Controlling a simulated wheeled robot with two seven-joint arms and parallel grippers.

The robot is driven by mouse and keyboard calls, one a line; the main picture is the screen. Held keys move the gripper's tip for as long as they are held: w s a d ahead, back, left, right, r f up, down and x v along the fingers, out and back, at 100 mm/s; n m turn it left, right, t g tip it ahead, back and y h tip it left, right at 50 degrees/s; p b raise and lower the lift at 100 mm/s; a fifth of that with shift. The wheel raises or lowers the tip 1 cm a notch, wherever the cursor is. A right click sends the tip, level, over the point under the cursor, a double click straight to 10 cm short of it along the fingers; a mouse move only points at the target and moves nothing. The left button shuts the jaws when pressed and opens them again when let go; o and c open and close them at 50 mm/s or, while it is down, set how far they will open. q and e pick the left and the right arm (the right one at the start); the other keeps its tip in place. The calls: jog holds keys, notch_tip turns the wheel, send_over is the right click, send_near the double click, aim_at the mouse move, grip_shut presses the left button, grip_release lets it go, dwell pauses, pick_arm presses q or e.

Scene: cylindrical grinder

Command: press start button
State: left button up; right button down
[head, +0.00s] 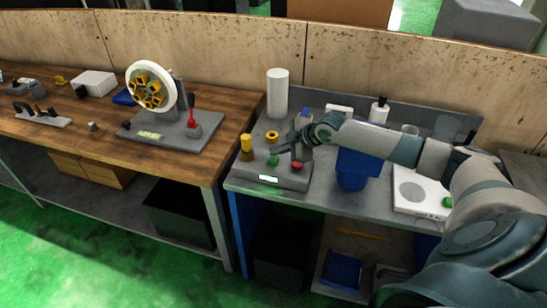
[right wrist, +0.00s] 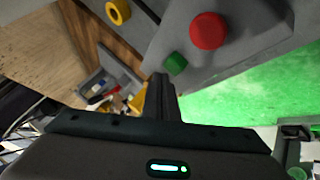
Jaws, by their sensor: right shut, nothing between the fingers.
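A grey control box (head: 240,174) with a small lit display sits at the front left corner of the grey table. My right gripper (head: 283,149) is shut and empty, just above the box near the green button. In the right wrist view the green button (right wrist: 175,63) is just beyond the closed fingertips (right wrist: 161,78), and the red button (right wrist: 208,31) is farther up and right. I cannot tell whether the fingers touch the green button. My left gripper is out of view.
A white cylinder (head: 277,94) stands at the back of the grey table. A wooden table (head: 205,165) with a fixture and a white wheel (head: 151,86) adjoins on the left. A blue object (head: 357,168) stands right of the box.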

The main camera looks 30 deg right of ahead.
aim_at(276, 160)
jog(key=shift+r+p, duration=2)
jog(key=shift+r, duration=0.5)
jog(key=shift+a+f, duration=0.1)
